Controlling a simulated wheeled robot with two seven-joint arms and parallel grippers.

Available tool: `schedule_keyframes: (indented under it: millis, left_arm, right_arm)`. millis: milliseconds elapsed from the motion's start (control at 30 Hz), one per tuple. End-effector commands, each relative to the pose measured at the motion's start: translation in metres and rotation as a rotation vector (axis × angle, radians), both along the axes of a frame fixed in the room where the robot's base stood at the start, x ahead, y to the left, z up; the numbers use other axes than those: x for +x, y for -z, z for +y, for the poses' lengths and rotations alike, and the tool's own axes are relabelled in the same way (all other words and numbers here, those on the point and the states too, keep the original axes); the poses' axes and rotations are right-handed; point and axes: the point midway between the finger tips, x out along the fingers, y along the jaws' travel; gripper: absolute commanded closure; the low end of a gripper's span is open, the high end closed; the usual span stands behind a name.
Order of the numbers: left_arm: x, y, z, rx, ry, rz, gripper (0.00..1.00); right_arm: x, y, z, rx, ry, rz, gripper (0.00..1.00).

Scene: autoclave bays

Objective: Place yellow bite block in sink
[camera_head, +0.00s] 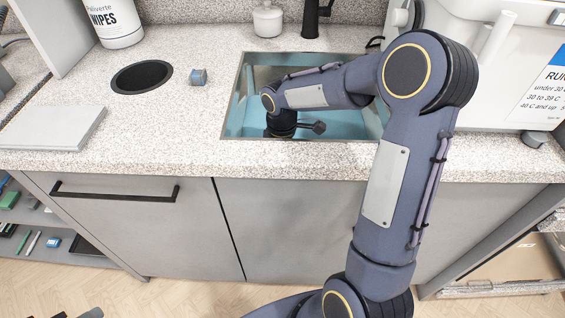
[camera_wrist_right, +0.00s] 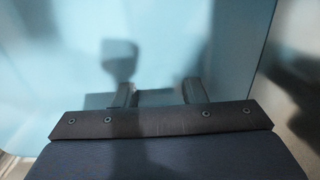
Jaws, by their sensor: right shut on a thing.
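The sink (camera_head: 237,112) is a light-blue basin set in the speckled counter. My right arm reaches over its back right and bends down into it. Its wrist end is inside the basin. In the right wrist view, the two finger parts of my right gripper (camera_wrist_right: 159,96) stand apart in front of the blurred blue sink wall (camera_wrist_right: 60,55). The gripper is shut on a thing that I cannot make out. No yellow bite block shows in either view. My left gripper is not in view.
A dark faucet (camera_head: 311,18) and a white lidded jar (camera_head: 267,20) stand behind the sink. A white machine (camera_head: 505,65) stands right.

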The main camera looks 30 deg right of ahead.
Motion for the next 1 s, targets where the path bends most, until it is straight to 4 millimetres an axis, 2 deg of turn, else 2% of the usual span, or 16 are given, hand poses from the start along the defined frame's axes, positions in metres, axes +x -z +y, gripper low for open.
schedule_keyframes:
  millis: [100, 467, 500, 633, 900, 1000]
  left_arm:
    - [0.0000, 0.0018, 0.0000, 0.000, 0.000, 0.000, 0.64]
    - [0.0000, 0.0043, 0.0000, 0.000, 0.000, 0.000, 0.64]
    - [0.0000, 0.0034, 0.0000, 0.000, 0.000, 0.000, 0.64]
    - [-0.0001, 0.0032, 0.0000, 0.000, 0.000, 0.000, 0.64]
    - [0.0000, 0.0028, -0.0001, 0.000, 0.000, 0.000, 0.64]
    - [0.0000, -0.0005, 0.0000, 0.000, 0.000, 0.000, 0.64]
  right_arm:
    - [-0.0001, 0.0081, -0.0001, 0.001, 0.001, -0.001, 0.85]
    - [0.0000, 0.0120, -0.0001, 0.001, 0.001, -0.001, 0.85]
    - [0.0001, 0.0110, -0.0002, 0.000, 0.001, -0.001, 0.59]
    - [0.0001, 0.0108, -0.0002, 0.000, 0.001, -0.001, 0.42]
    - [0.0001, 0.0100, -0.0002, 0.000, 0.000, -0.001, 0.41]
    - [0.0004, 0.0041, -0.0003, 0.001, 0.001, -0.003, 0.41]
